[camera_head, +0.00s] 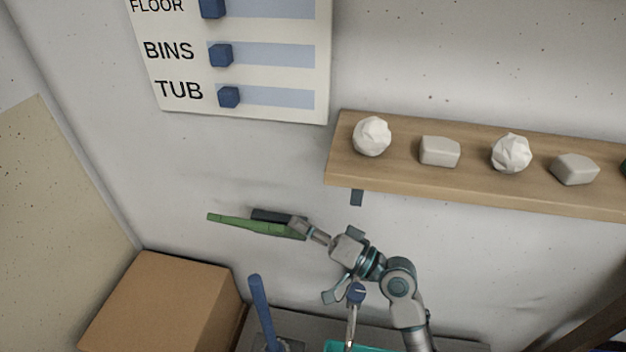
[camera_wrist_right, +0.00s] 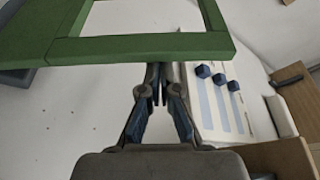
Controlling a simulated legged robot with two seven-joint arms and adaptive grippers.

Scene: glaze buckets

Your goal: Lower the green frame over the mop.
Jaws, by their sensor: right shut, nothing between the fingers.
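The green frame (camera_head: 235,222) shows nearly edge-on in the head view, in the air in front of the wall. My right gripper (camera_head: 303,226) is at its right end. In the right wrist view the green frame (camera_wrist_right: 140,48) crosses just beyond the fingertips of my right gripper (camera_wrist_right: 157,78), which are together with nothing between them. Whether they touch the frame I cannot tell. A blue handle (camera_head: 262,305) stands below and could be the mop's; its lower part is cut off by the picture edge. My left gripper is not in view.
A cardboard box (camera_head: 165,300) stands at lower left. A teal tub (camera_head: 360,347) is partly seen at the bottom. A blue-topped tool (camera_head: 356,293) stands near my arm. A wooden shelf (camera_head: 480,192) with white and grey lumps juts out at right. A sign (camera_head: 275,75) hangs above.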

